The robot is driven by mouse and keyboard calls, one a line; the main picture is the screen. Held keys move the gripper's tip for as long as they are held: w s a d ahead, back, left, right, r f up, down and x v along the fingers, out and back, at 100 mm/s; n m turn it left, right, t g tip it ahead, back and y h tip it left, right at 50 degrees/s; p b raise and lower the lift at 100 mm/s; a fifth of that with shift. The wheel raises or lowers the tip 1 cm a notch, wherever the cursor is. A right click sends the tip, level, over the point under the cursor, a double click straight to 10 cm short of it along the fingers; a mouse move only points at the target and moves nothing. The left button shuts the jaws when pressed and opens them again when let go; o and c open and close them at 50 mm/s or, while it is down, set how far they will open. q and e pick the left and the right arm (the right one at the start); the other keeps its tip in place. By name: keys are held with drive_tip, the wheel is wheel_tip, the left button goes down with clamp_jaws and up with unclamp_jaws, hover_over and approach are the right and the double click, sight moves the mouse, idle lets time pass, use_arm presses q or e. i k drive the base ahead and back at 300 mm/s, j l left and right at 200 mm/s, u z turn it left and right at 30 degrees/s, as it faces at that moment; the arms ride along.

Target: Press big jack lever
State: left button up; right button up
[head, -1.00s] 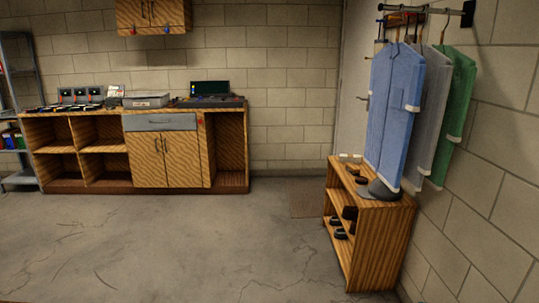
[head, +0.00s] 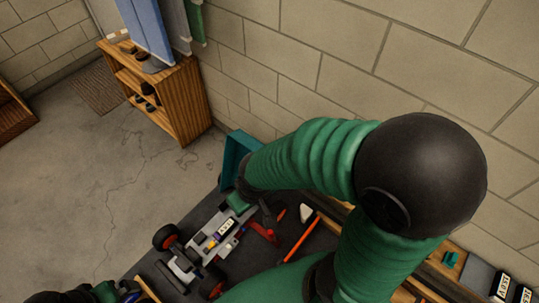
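My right arm with its green sleeve and black elbow fills the middle and right. It bends down to the left, toward the dark work surface. My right gripper (head: 266,212) is small and dark, partly hidden by the arm, close to a red part (head: 265,233) that looks like the jack. An orange-red rod (head: 302,240), possibly the lever, slants just right of it; I cannot tell whether anything touches. The racecar (head: 205,248) with black and red wheels lies to the left. My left arm shows at the bottom left edge; its gripper is not clearly seen.
A teal bin (head: 235,155) stands at the far end of the work surface. A wooden shoe rack (head: 185,105) with hanging clothes is beyond. A wooden ledge with small boxes (head: 500,285) runs along the brick wall at right.

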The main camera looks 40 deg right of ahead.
sight(271, 231)
drive_tip(key=k+j+z, duration=0.15)
drive_tip(key=k+z, duration=0.45)
drive_tip(key=z, duration=0.15)
drive_tip(key=k+z, duration=0.4)
drive_tip(key=i+j+z, duration=0.7)
drive_tip(key=z, duration=0.15)
drive_tip(key=i, duration=0.1)
